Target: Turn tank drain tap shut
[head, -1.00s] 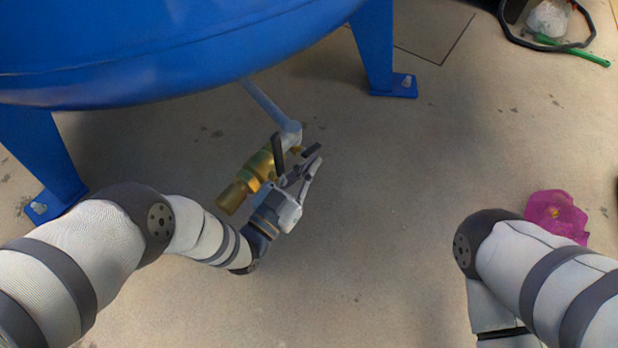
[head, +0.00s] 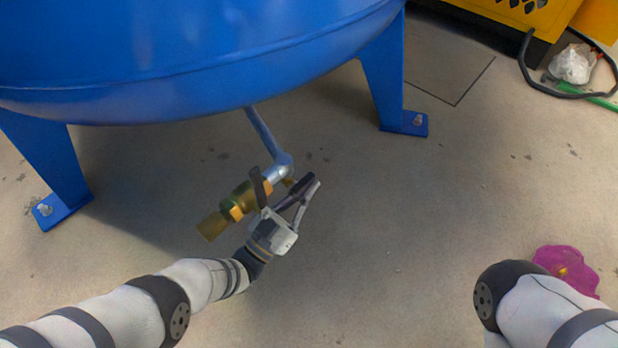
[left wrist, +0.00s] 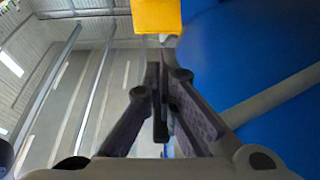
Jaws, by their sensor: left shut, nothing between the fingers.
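The brass drain tap (head: 240,202) sits at the end of a grey pipe (head: 264,135) under the blue tank (head: 200,60). Its dark lever handle (head: 257,184) shows across the tap body, close to the line of my left gripper. My left gripper (head: 309,182) is beside the tap on its right, shut and empty, fingers pointing up and right. I cannot tell whether it touches the handle. In the left wrist view the fingers (left wrist: 160,100) are together, with the blue tank (left wrist: 250,50) and a grey pipe (left wrist: 275,98) at right. My right gripper is out of view.
Blue tank legs stand on the floor at left (head: 45,160) and right (head: 388,85). A magenta item (head: 567,268) lies at right. A yellow machine (head: 520,12), a black hose and a white bag (head: 573,64) are at the upper right. The middle floor is clear.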

